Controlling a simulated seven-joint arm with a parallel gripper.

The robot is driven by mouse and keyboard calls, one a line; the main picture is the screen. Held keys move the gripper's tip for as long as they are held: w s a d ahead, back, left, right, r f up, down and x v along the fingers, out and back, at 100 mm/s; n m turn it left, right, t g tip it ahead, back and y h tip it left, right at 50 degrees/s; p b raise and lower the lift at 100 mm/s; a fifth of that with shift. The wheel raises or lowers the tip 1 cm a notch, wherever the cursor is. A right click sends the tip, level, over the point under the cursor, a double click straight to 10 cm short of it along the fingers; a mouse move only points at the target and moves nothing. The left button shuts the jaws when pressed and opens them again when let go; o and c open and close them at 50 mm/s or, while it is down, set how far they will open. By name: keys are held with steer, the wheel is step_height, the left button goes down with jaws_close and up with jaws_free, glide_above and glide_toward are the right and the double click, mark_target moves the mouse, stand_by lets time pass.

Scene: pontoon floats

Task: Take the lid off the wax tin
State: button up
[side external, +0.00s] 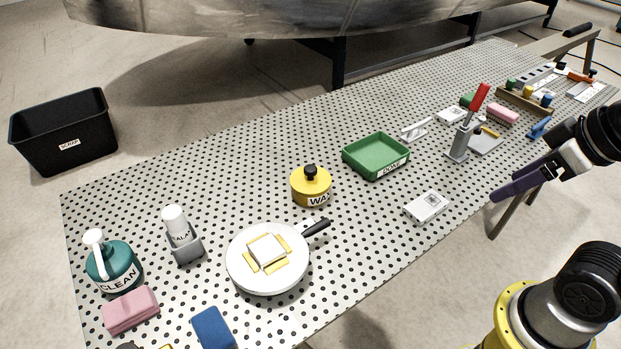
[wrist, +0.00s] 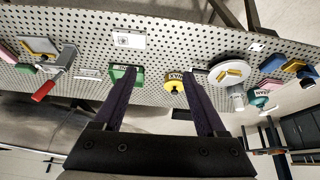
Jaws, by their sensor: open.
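The wax tin (side external: 311,190) is a round yellow tin marked WAX, standing upright near the middle of the perforated table. Its yellow lid (side external: 311,178) with a black knob sits on it. In the wrist view the tin (wrist: 175,84) appears upside down, between the fingers in the picture but well beyond them. My gripper (side external: 497,194) is open and empty, off the table's near right side in the side external view and far from the tin. Its two dark purple fingers (wrist: 158,88) show wide apart in the wrist view.
A green tray (side external: 376,171) marked DONE stands right of the tin. A red-handled clamp (side external: 460,142) rises farther right. Bare table surrounds the tin.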

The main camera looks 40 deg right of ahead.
steer(key=w+r+n, duration=1)
steer(key=r+n, duration=0.1)
steer(key=n+g+h, duration=0.2)
steer(key=n+g, duration=0.3)
steer(key=n, duration=0.6)
glide_above(310, 168)
steer(key=f, duration=2.5)
steer(key=shift+s+a+f, duration=0.15)
steer(key=shift+a+f, duration=0.05)
steer(key=shift+f, duration=0.05)
steer(key=shift+d+f, duration=0.15)
steer(key=shift+f, duration=1.4)
steer(key=shift+d+f, duration=0.1)
steer(key=shift+f, duration=1.4)
jaws_close()
